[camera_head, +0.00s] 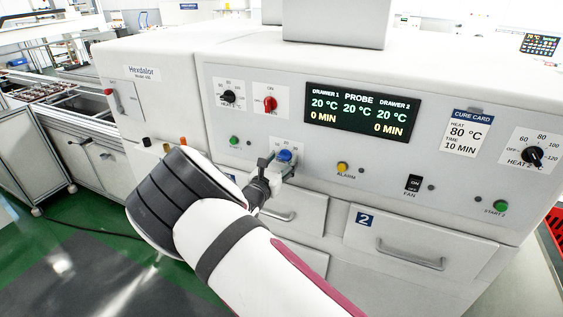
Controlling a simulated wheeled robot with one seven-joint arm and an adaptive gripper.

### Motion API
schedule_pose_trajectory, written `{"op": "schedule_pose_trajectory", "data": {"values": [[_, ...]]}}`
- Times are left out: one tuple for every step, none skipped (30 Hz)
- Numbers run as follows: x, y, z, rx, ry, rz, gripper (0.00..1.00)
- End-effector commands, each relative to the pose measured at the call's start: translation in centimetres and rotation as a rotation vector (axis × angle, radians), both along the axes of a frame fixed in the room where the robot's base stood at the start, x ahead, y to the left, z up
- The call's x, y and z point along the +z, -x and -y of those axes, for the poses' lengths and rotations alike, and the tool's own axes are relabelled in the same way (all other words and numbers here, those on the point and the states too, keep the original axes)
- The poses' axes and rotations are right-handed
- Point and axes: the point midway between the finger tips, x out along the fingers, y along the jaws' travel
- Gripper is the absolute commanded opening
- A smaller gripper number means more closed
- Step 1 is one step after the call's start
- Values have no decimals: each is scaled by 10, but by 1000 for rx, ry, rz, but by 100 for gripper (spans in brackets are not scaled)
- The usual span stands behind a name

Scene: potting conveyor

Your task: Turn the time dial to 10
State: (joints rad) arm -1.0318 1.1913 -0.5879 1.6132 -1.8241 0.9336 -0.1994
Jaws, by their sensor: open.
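A blue dial (284,156) sits on the front panel (300,120) of the white machine, below the display. Its scale is mostly hidden, so I cannot read its setting or be sure that it is the time dial. My gripper (276,162) is at this dial, with its open fingers to either side of it; I cannot tell whether they touch it. The display (362,113) reads 0 MIN and 20 °C for both drawers. The cure card (465,133) reads heat 80 °C, time 10 MIN.
A black heat dial (228,96) and a red dial (270,104) are above left. A yellow alarm button (342,168), a fan switch (413,186) and another heat dial (532,156) are to the right. Drawer 2 (420,245) is shut below.

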Motion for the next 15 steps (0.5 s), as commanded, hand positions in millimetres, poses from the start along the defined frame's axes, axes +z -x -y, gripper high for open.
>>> {"op": "schedule_pose_trajectory", "data": {"values": [[0,-2,1,0,0,0,55],[0,-2,1,0,0,0,55],[0,-3,1,0,0,0,55],[0,-3,1,0,-1,0,55],[0,-3,1,0,-1,0,55],[0,-3,1,0,-1,0,55],[0,-3,1,0,-1,0,55],[0,-3,1,0,-1,0,55],[0,-3,1,0,-1,0,55],[0,-3,1,0,-1,0,50],[0,-3,1,0,-1,0,44],[0,-2,1,0,-1,0,35],[0,-2,1,0,-1,0,28],[0,-2,1,0,-1,0,21],[0,-2,1,0,-1,0,12]]}}
